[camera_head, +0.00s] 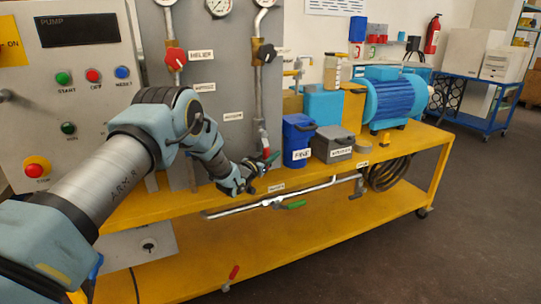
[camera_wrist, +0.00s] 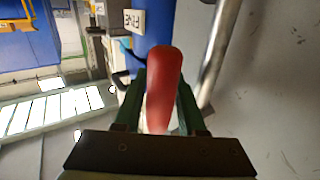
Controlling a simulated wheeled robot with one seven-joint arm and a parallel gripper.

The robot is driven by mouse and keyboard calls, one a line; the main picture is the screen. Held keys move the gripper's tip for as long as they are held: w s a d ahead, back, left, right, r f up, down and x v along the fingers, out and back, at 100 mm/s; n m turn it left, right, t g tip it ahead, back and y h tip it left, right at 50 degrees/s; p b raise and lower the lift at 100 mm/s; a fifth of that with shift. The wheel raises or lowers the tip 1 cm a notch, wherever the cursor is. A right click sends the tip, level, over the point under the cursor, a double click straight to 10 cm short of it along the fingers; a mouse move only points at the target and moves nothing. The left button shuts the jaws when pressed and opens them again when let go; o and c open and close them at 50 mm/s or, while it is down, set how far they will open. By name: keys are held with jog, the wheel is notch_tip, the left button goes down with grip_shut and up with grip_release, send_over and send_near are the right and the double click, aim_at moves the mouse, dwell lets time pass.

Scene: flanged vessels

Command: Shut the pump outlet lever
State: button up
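A red lever handle (camera_head: 264,142) is on the vertical pipe at the panel's right side, pointing roughly along the pipe. A small label (camera_head: 233,117) beside it is too blurred to read. My gripper (camera_head: 270,162) is at the lower end of this handle. In the wrist view the red handle (camera_wrist: 163,88) lies between the two green fingers of my gripper (camera_wrist: 161,100), one on each side. The gap to each finger is very small or none, and I cannot tell whether they press on it. The lever's pivot is hidden in the wrist view.
A blue container (camera_head: 298,142) and a grey box (camera_head: 333,145) stand just right of my gripper on the yellow bench (camera_head: 400,150). A green-handled valve (camera_head: 292,205) is on the pipe below. Another red valve handle (camera_head: 174,57) is higher on the panel.

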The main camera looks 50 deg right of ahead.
grip_shut()
dwell(1.0)
